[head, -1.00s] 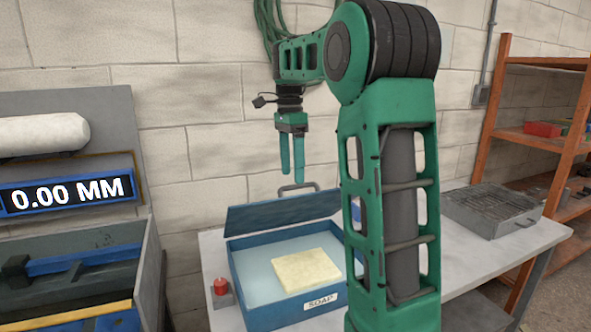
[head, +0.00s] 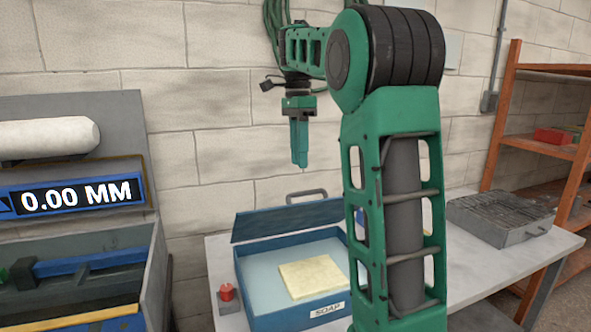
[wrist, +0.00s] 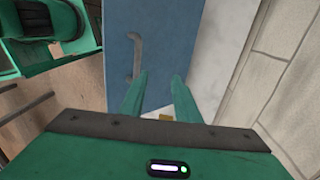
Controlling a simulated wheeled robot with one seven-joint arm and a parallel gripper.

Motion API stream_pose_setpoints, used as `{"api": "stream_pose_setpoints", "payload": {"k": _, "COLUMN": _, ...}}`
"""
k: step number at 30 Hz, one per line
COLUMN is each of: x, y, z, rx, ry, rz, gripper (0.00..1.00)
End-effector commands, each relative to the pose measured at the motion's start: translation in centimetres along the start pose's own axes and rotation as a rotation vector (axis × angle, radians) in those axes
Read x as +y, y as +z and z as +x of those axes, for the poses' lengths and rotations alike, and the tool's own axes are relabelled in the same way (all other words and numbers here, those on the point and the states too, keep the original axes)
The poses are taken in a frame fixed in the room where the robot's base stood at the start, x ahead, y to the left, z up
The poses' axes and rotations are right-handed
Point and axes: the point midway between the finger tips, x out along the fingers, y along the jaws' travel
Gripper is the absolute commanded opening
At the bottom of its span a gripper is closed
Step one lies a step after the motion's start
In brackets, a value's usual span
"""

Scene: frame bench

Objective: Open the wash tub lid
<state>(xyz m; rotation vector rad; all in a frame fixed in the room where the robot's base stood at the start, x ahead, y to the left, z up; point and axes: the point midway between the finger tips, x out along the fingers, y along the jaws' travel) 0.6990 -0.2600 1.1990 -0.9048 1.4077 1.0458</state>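The blue wash tub (head: 285,319) sits on the bench, with a white SOAP label on its front. Its blue lid (head: 288,220) is raised at the back edge, and the tub's inside is in view. The grey lid handle (head: 307,194) stands above the lid's top edge. A pale yellow block (head: 310,277) lies inside. My gripper (head: 300,166) hangs empty above the lid and handle, apart from both. In the wrist view, my fingers (wrist: 160,80) are spread, and the lid (wrist: 175,45) and its handle (wrist: 136,55) lie beyond them. My arm hides the tub's right side.
A red button on a small grey box (head: 227,294) stands left of the tub. A grey grated tray (head: 500,215) is on the bench's right. A machine with a display (head: 77,197) is at left, orange shelving (head: 497,130) at right. The block wall is close behind.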

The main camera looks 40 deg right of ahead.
Motion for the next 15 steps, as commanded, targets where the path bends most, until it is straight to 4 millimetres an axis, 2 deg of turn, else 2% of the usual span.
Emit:
{"api": "stream_pose_setpoints", "payload": {"k": 6, "x": -0.2, "y": 0.2, "z": -3.7, "rx": 0.002, "ry": -0.002, "rz": -0.002, "gripper": 0.29}}
{"api": "stream_pose_setpoints", "payload": {"k": 10, "x": -0.2, "y": 0.2, "z": -5.0, "rx": 0.002, "ry": 0.000, "rz": -0.002, "gripper": 0.29}}
{"api": "stream_pose_setpoints", "payload": {"k": 15, "x": -0.2, "y": 0.2, "z": -5.7, "rx": 0.002, "ry": 0.001, "rz": -0.002, "gripper": 0.29}}
